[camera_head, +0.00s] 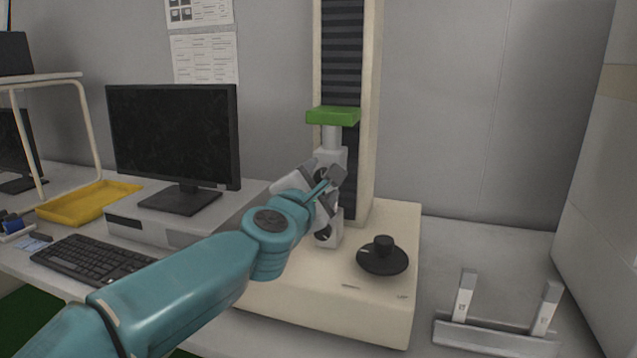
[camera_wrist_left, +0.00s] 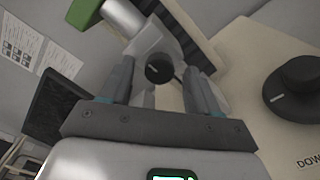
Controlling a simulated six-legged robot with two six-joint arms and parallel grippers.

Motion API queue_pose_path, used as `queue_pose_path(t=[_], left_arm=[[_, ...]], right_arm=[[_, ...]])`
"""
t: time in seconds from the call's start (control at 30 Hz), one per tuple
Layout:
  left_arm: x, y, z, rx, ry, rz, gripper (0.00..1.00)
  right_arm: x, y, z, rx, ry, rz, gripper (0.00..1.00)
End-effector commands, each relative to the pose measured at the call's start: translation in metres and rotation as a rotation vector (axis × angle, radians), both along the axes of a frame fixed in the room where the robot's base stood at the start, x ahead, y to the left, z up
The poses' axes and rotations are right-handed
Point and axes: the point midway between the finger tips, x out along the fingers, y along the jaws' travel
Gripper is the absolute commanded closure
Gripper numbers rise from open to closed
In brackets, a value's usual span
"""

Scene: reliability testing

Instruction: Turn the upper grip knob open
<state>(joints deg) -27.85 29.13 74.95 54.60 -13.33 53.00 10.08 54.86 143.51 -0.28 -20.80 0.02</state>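The upper grip (camera_head: 334,157) hangs under the green block (camera_head: 333,116) on the testing machine. In the left wrist view its round black upper grip knob (camera_wrist_left: 159,68) faces the camera, with a light mark line across it. My left gripper (camera_head: 328,180) is at the upper grip and partly hides the knob in the head view. Its fingers are apart, one on each side of the knob in the left wrist view, with visible gaps. I cannot tell how deep the knob sits between them. My right gripper is not in view.
The lower knob (camera_head: 322,233) is just below my gripper. A black dial (camera_head: 383,256) stands on the machine's cream base (camera_head: 300,300). A monitor (camera_head: 175,135) and keyboard (camera_head: 90,262) are at left. A grey holder with two upright pieces (camera_head: 495,338) is at right.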

Motion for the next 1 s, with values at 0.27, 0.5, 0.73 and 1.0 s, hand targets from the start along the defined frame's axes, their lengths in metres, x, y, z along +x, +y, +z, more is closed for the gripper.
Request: queue_pose_path(t=[0.27,0.5,0.73,1.0], left_arm=[[-0.001,0.000,0.000,0.001,-0.002,0.000,0.39],[-0.031,0.011,-0.001,0.001,-0.004,0.000,0.39],[-0.091,0.029,0.001,0.001,-0.005,-0.001,0.39],[-0.142,0.046,0.002,0.001,-0.002,-0.001,0.39]], right_arm=[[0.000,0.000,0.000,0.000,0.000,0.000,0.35],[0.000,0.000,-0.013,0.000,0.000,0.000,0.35],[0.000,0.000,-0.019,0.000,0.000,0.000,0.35],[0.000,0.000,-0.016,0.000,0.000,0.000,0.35]])
